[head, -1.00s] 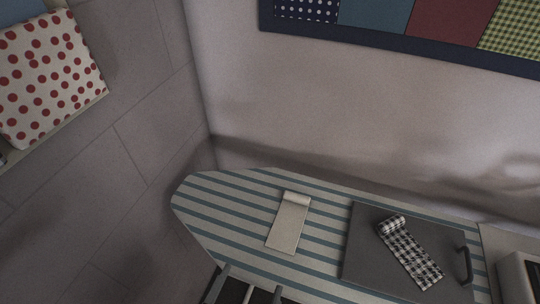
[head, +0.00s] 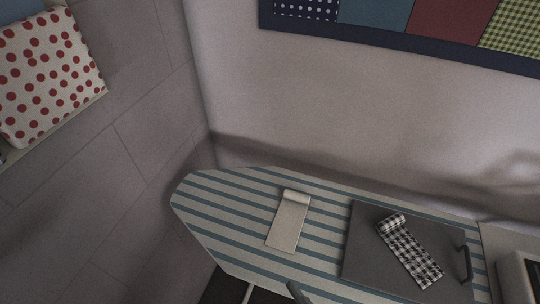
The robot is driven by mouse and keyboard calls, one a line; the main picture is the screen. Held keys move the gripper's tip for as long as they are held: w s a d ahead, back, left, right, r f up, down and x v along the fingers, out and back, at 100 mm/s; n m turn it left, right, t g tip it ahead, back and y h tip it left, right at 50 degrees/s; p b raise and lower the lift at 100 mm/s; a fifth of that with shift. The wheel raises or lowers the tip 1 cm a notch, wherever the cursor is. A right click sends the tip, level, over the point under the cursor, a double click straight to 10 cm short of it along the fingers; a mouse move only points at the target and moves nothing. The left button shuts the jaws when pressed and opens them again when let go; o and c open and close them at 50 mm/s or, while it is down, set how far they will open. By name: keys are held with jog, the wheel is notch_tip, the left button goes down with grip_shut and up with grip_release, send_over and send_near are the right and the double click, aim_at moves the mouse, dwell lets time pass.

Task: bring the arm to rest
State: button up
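My gripper shows only as a small grey piece (head: 298,293), most likely a fingertip, at the bottom edge of the head view, in front of the ironing board's near edge. The rest of it is out of the picture, so its opening cannot be seen. The blue-and-cream striped ironing board (head: 225,215) stands by the wall. A cream fabric strip (head: 288,225), rolled at its far end, lies on it. A black-and-white checked strip (head: 412,255), also partly rolled, lies on a dark grey board (head: 362,240) with a handle at its right.
A cushion with red dots (head: 50,75) lies at the upper left on a pale ledge. A framed panel of fabric squares (head: 400,45) hangs on the wall. A pale box-like thing (head: 515,275) is cut off at the lower right. The floor at left is clear.

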jog(key=s+d+r+m+h, duration=0.1)
jog(key=s+d+m+h, duration=0.3)
jog(key=d, duration=0.5)
jog(key=s+d+r+m+t+h, duration=0.1)
jog(key=s+d+m+h, duration=0.3)
jog(key=s+d+m, duration=0.3)
jog(key=d+m, duration=0.1)
jog(key=d, duration=0.2)
jog(key=shift+r, duration=0.2)
jog(key=shift+c, duration=0.4)
